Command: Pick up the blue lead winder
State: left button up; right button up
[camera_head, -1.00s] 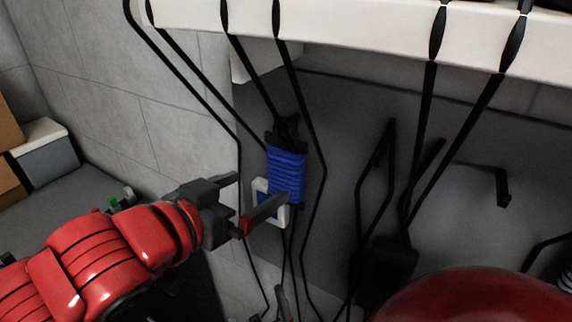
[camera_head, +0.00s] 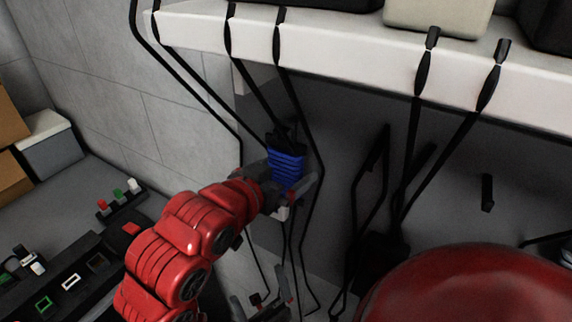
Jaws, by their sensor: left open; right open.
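The blue lead winder (camera_head: 286,162) hangs against the dark grey panel below the white shelf, with blue cord wound in bands and a black top. My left gripper (camera_head: 290,182) is open at the winder's lower part and hides some of it. One finger shows just right of the winder; the other is hard to make out. I cannot tell whether the fingers touch it. My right gripper (camera_head: 262,298) is open and low in the picture, below the left one, with nothing seen between its fingers.
Black leads hang from the white shelf (camera_head: 350,62) on both sides of the winder. A black hook (camera_head: 487,192) is on the panel at right. A bench with coloured pegs (camera_head: 118,197) and a grey box (camera_head: 50,147) is at left. A red rounded shape fills the lower right.

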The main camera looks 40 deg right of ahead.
pick_arm(q)
jog(key=c, duration=1.4)
jog(key=shift+o, duration=0.2)
jog(key=shift+a+r, duration=0.15)
jog(key=shift+r, duration=0.7)
jog(key=a, duration=0.1)
jog(key=s+a+b, duration=0.1)
jog(key=a, duration=0.2)
jog(key=shift+s+a+f+b, duration=0.2)
jog(key=shift+s+a+b, duration=0.05)
jog(key=shift+s+b, duration=0.05)
jog(key=b, duration=0.8)
send_near(280, 175)
jog(key=a+f, duration=0.2)
jog(key=a, duration=0.1)
jog(key=s+a, duration=0.4)
jog(key=a, duration=0.4)
jog(key=s+a+b, duration=0.1)
jog(key=s+a, duration=0.3)
jog(key=a, duration=0.4)
jog(key=shift+a, duration=0.15)
